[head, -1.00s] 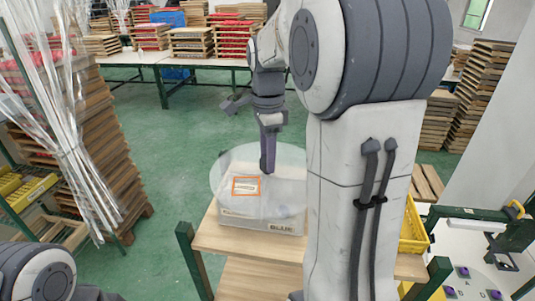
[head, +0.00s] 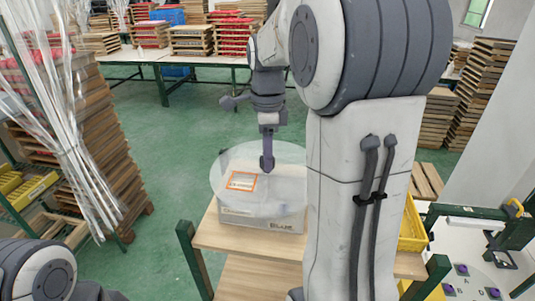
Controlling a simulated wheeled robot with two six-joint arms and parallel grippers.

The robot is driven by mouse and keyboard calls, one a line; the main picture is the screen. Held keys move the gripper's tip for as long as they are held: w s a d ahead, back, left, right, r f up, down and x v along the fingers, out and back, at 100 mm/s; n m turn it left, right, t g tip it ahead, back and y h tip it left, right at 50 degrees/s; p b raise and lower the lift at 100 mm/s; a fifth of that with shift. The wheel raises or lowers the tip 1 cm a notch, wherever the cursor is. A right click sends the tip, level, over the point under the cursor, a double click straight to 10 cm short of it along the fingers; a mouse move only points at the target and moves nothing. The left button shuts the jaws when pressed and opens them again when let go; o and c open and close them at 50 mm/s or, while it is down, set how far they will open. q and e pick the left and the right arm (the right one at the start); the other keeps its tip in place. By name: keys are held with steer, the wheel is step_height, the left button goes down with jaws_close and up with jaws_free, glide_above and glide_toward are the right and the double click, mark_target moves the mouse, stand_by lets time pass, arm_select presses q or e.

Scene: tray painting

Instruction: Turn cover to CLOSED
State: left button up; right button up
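The cover (head: 228,198) is a pale, see-through round disc with an orange-framed label (head: 242,181); the label's text is too small to read. It lies over a grey box (head: 262,216) with lettering on its front, on a wooden table. My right gripper (head: 267,163) points down at the far part of the cover, right of the label. Its fingers look close together, but I cannot tell whether they are shut or touch the cover. My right arm hides the cover's right edge. My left gripper is out of view; part of my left arm shows at lower left.
The wooden table (head: 235,239) has green legs. A yellow crate (head: 413,226) stands at its right, partly behind my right arm. Clear strips in plastic (head: 75,155) and stacked wooden trays stand at left. Green floor is open behind the table.

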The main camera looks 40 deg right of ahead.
steer(key=o, duration=0.4)
steer(key=shift+a, duration=0.1)
steer(key=shift+r, duration=0.1)
steer(key=shift+r, duration=0.35)
step_height(320, 180, up, 10)
steer(key=shift+f+b, duration=0.2)
steer(key=shift+b, duration=0.6)
